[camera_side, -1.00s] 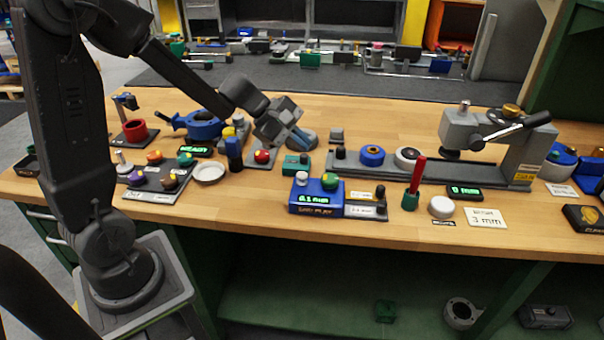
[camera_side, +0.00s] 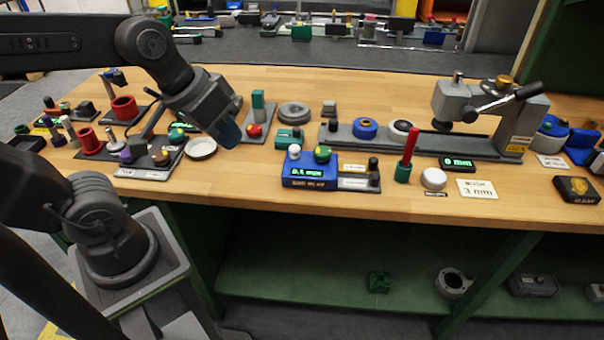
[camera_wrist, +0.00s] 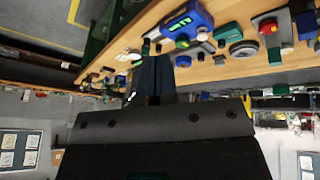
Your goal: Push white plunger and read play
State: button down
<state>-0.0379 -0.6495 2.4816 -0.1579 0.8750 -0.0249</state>
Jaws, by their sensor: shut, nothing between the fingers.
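A blue box (camera_side: 309,172) with a green readout stands near the front edge of the bench. The readout looks like 0.1 mm, but is small. A white ball-topped plunger (camera_side: 294,152) stands on the box's left, beside a green knob (camera_side: 322,154). My gripper (camera_side: 229,137) is shut and empty, tilted down in the air to the left of the box, apart from the plunger. The wrist view shows the blue fingers (camera_wrist: 152,77) together, with the blue box (camera_wrist: 188,22) above them.
A shallow white dish (camera_side: 201,149) and a red-button block (camera_side: 255,130) are near my gripper. Right of the box stand a red rod in a green base (camera_side: 408,157), a white dome (camera_side: 433,178), a 0 mm display (camera_side: 458,163) and a grey clamp fixture (camera_side: 480,118).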

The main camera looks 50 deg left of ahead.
jog(key=shift+s+a+r+m+t+y, duration=0.15)
jog(key=shift+s+a+m+y, duration=0.15)
jog(key=shift+s+m, duration=0.15)
jog(key=shift+s+a+m+t+y, duration=0.15)
jog(key=shift+s+a+m+y, duration=0.15)
jog(key=shift+s, duration=0.25)
